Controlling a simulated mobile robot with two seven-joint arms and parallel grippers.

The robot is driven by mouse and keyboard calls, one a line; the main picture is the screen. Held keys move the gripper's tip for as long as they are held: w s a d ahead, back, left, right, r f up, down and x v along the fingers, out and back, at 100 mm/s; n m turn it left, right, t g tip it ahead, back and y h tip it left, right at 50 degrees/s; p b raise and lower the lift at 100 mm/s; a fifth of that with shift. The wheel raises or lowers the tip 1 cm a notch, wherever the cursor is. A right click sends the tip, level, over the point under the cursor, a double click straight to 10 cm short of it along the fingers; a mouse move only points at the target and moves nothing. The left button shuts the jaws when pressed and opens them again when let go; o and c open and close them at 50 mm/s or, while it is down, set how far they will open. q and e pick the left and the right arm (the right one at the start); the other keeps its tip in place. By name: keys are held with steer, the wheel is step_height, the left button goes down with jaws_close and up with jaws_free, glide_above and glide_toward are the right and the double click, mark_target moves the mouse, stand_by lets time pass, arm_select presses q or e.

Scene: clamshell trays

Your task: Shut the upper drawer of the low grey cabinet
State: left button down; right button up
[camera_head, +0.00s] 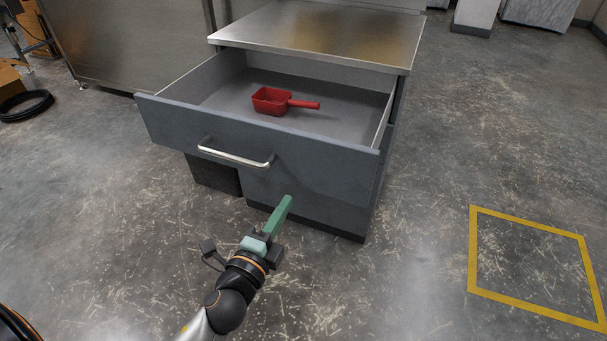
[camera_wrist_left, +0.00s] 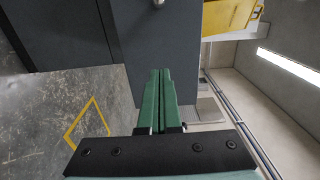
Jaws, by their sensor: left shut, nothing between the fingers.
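The low grey cabinet (camera_head: 330,27) has a bare metal top. Its upper drawer (camera_head: 320,151) is pulled far out, with a silver bar handle (camera_head: 236,156) on its front. A red scoop (camera_head: 270,101) lies inside the drawer. My left gripper (camera_head: 288,202) is shut and empty, below and right of the handle in the head view, in front of the cabinet. Its green fingers (camera_wrist_left: 160,76) also show in the left wrist view, against a dark grey panel (camera_wrist_left: 155,38). I cannot tell whether the tips touch it. My right gripper is not in view.
A yellow floor outline (camera_head: 535,228) lies to the right, with clear concrete around it. A metal-sided unit (camera_head: 135,45) stands at the back left, and a black coil (camera_head: 25,104) lies on the floor. A yellow object (camera_wrist_left: 229,16) shows in the wrist view.

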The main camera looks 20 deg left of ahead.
mark_target(308, 168)
arm_select(q)
steer(key=w, duration=0.9)
steer(key=shift+w+d, duration=0.2)
steer(key=shift+w, duration=0.15)
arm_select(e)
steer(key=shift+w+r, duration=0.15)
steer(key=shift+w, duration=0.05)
arm_select(q)
steer(key=shift+w, duration=0.1)
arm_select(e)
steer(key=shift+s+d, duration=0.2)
